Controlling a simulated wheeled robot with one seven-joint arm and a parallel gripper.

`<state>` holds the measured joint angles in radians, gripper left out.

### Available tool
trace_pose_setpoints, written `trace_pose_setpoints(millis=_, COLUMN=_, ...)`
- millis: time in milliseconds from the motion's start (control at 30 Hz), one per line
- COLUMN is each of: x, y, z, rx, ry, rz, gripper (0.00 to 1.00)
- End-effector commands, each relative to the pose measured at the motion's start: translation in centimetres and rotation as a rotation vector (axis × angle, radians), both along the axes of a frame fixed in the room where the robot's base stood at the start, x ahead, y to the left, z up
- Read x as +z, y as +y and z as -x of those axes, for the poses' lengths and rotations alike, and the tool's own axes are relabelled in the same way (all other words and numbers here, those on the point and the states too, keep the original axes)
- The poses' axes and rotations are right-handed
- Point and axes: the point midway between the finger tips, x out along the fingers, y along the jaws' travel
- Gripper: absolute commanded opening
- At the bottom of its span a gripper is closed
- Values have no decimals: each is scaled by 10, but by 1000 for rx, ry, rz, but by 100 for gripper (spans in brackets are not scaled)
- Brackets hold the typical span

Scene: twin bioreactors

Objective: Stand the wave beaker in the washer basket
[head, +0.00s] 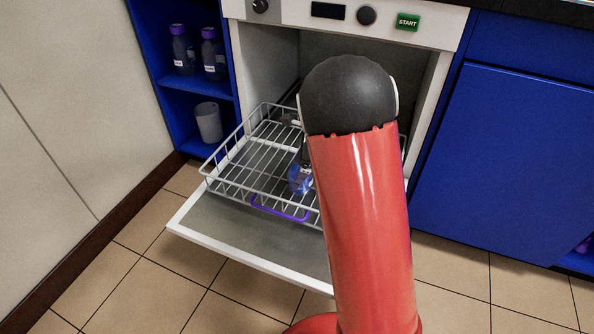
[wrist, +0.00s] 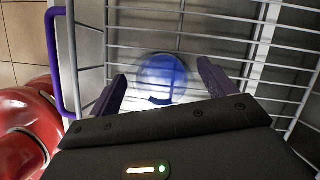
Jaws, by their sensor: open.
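A blue, see-through round vessel, which I take to be the wave beaker (wrist: 163,75), is in the wrist view between my gripper's fingers. In the head view the blue beaker (head: 299,181) shows at the basket's front part, partly covered by my arm. The washer basket (head: 229,185) is white wire with a purple handle and is pulled out over the lowered washer door. My gripper (wrist: 161,70) is open, one dark finger on each side of the beaker, with a small gap at both sides. I cannot tell surely how the beaker's base rests on the wires.
The washer's lowered door (head: 235,245) lies under the basket. A blue shelf (head: 196,86) at the left holds two purple-capped bottles (head: 183,50) and a grey cup (head: 208,122). A blue cabinet (head: 510,150) stands at the right. The basket's left part looks empty.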

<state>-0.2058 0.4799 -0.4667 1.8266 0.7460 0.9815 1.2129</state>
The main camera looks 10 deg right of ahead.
Motion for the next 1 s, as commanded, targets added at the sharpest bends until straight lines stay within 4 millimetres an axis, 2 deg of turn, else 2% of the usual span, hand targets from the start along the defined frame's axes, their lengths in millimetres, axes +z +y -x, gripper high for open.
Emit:
trace_pose_setpoints(millis=33, x=14, y=-4, z=1, rx=-2, ry=-4, rz=-1, gripper=83)
trace_pose_setpoints(millis=100, x=29, y=-10, z=3, rx=-2, ry=-4, rz=-1, gripper=83)
trace_pose_setpoints(millis=300, x=66, y=-25, z=8, rx=-3, ry=-1, rz=-1, gripper=83)
trace_pose_setpoints(millis=500, x=88, y=-35, z=11, rx=-2, ry=0, rz=0, gripper=83)
trace_pose_setpoints(millis=667, x=101, y=-35, z=20, rx=40, ry=-23, rz=4, gripper=83)
trace_pose_setpoints(millis=767, x=116, y=-30, z=37, rx=140, ry=-77, rz=20, gripper=83)
trace_pose_setpoints(millis=1000, x=160, y=-14, z=108, rx=552, ry=-286, rz=135, gripper=83)
